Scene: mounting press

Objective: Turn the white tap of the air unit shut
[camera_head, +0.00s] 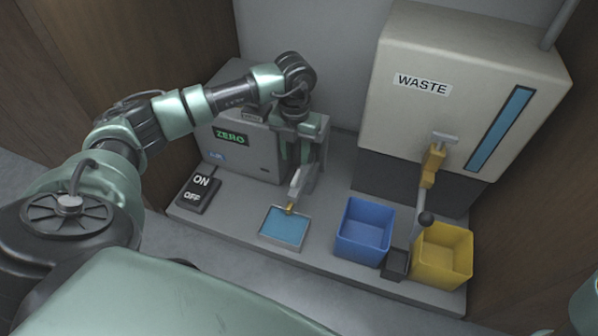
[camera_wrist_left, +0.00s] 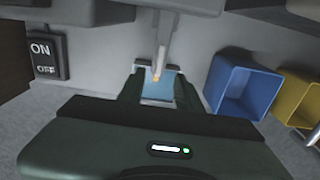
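I cannot make out anything labelled as an air unit. A pale grey arm-like part with a brass tip (camera_head: 298,186) hangs over a blue-topped tray (camera_head: 266,238), in front of the grey box marked ZERO (camera_head: 245,152). It also shows in the left wrist view (camera_wrist_left: 163,45). I cannot tell whether this is the white tap. My left gripper (camera_head: 294,155) points down beside the grey box, behind this part. In the left wrist view its two dark fingers (camera_wrist_left: 158,88) stand apart with no object seen held between them. My right gripper is out of view.
A cream WASTE tank (camera_head: 450,60) with a brass tap (camera_head: 432,163) stands at right. Below are a blue bin (camera_head: 364,232), a yellow bin (camera_head: 443,255) and a small black box (camera_head: 396,264). An ON/OFF switch (camera_head: 198,192) sits at left. Wooden walls close both sides.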

